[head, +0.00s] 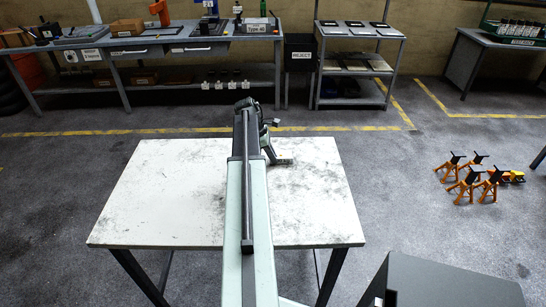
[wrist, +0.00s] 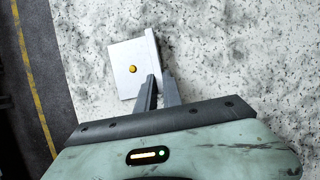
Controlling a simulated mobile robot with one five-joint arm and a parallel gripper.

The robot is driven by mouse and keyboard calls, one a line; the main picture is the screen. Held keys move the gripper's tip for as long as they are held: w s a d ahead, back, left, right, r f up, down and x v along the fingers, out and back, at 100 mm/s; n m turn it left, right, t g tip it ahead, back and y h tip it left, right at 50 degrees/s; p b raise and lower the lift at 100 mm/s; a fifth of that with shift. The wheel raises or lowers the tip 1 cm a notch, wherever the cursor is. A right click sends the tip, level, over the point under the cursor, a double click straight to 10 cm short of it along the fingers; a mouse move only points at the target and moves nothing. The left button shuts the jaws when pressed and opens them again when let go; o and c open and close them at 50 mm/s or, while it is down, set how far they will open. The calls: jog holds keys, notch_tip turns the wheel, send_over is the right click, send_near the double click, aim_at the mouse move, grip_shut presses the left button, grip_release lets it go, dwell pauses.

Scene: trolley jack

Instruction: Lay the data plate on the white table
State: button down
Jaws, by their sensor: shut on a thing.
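The white table (head: 150,195) stands in front of me, with a scuffed, stained top. My arm reaches over it, and my gripper is near its far edge in the head view. In the wrist view my gripper (wrist: 160,88) is shut on a narrow edge of the data plate (wrist: 120,56), a pale square with a yellow-orange round spot. The plate lies to the left of the fingertips, over the white tabletop (wrist: 230,45). I cannot tell whether it touches the top. In the head view the arm and gripper mostly hide the plate.
A grey workbench (head: 170,42) with tools and boxes stands along the back wall. A shelf rack (head: 358,60) and a dark reject bin (head: 299,55) are beside it. Orange jack stands (head: 470,180) sit on the floor at right. A dark grey box (head: 450,285) is front right.

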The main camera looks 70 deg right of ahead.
jog(key=c, duration=1.4)
grip_release()
jog(key=p+v, duration=0.7)
jog(key=shift+r, duration=0.35)
jog(key=shift+w, duration=0.2)
